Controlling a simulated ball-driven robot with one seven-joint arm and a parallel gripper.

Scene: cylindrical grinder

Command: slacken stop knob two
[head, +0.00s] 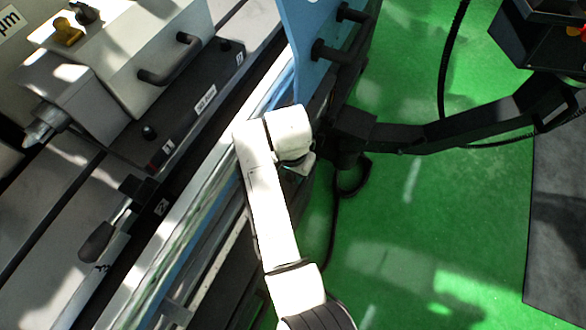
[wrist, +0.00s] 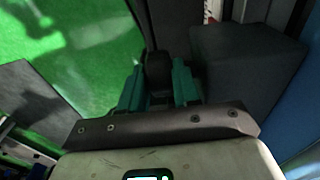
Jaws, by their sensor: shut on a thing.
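In the wrist view the two teal fingers of my gripper (wrist: 158,80) stand either side of a dark knob-like piece (wrist: 157,65) and are shut on it. I see no number on this piece, so I cannot tell whether it is stop knob two. In the head view my white arm reaches up to the machine's front edge, and its bent wrist hides the fingers and what they hold. Two small black knobs stand on the dark strip, one near a tag at lower left (head: 149,132), one farther up near another tag (head: 225,45). My gripper is apart from both.
A blue panel (head: 305,50) with black handles rises just beyond my wrist. A black boom (head: 430,140) crosses the green floor (head: 390,240) at right. A lever with a dark grip (head: 97,241) is at lower left. A dark box (wrist: 245,65) stands right of my fingers.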

